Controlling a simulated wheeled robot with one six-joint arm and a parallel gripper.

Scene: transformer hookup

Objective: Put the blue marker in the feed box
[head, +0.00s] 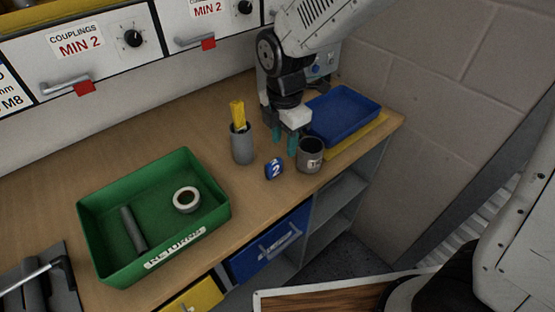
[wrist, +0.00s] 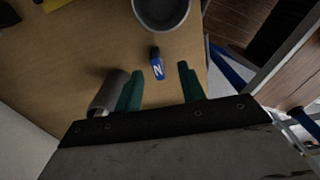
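The blue marker (head: 274,168) is a small block with a white 2. It lies on the bench between two grey cups, and also shows in the wrist view (wrist: 157,65). My gripper (head: 284,140) has two teal fingers pointing down, just behind the marker in the head view. In the wrist view my gripper (wrist: 160,82) is open and empty, its fingers apart and the marker beyond their tips, between their lines. I see no label reading feed box. A blue tray (head: 343,113) lies at the back right, partly behind my arm.
A grey cup (head: 309,156) stands right of the marker; a taller grey holder (head: 243,147) with yellow sticks stands left. A green returns tray (head: 102,240) holds a tape roll and a grey cylinder. A yellow board (head: 372,134) lies under the blue tray. Bench between green tray and marker is clear.

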